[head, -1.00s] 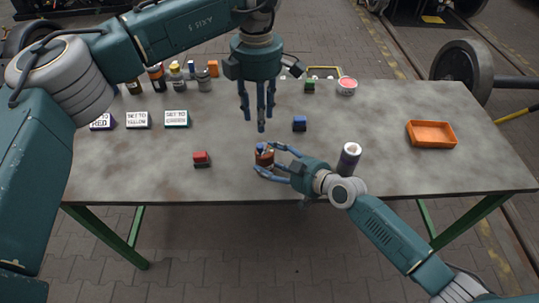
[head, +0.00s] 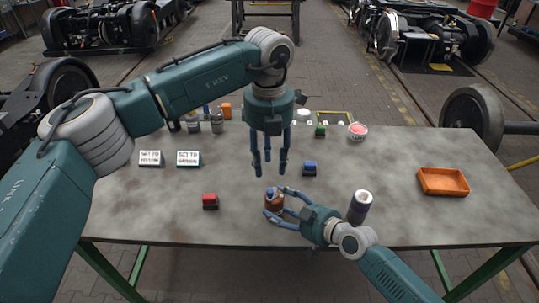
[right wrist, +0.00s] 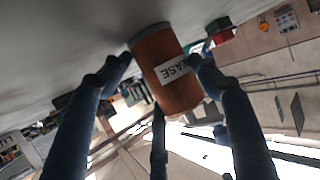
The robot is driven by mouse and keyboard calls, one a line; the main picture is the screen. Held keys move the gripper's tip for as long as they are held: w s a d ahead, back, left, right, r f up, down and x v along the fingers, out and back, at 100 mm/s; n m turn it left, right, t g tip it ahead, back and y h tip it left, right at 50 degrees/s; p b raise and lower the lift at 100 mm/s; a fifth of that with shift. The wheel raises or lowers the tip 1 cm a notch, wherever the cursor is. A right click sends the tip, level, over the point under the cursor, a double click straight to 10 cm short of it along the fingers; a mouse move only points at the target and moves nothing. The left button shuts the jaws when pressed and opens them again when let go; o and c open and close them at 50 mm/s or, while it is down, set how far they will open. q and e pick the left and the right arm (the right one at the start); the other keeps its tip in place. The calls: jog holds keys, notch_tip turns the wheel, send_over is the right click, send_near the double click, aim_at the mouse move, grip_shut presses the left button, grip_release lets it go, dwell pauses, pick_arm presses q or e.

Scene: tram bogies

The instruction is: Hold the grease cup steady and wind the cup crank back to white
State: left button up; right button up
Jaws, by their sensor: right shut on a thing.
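The grease cup (head: 273,200) is a small brown-orange cylinder near the front middle of the table. My right gripper (head: 273,204) is shut around its side. The right wrist view shows the cup (right wrist: 165,70) between the blue fingers, with part of a white label reading "EASE". The cup crank is too small to make out on the cup's top, and I cannot read its colour setting. My left gripper (head: 269,168) points down just above and behind the cup, fingers apart, with nothing between them.
A red block (head: 210,202) lies left of the cup and a blue block (head: 310,168) behind it. A dark cylinder with a pale top (head: 360,206) stands close to my right wrist. An orange tray (head: 443,182) is at right.

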aim_at(270, 190)
pick_arm(q)
notch_tip(270, 190, down, 10)
jog(key=shift+f, duration=0.1)
dwell(0.4)
grip_shut()
jog(key=n, duration=0.2)
jog(key=d+n, duration=0.1)
jog(key=n, duration=0.1)
jog(key=shift+s+d, duration=0.15)
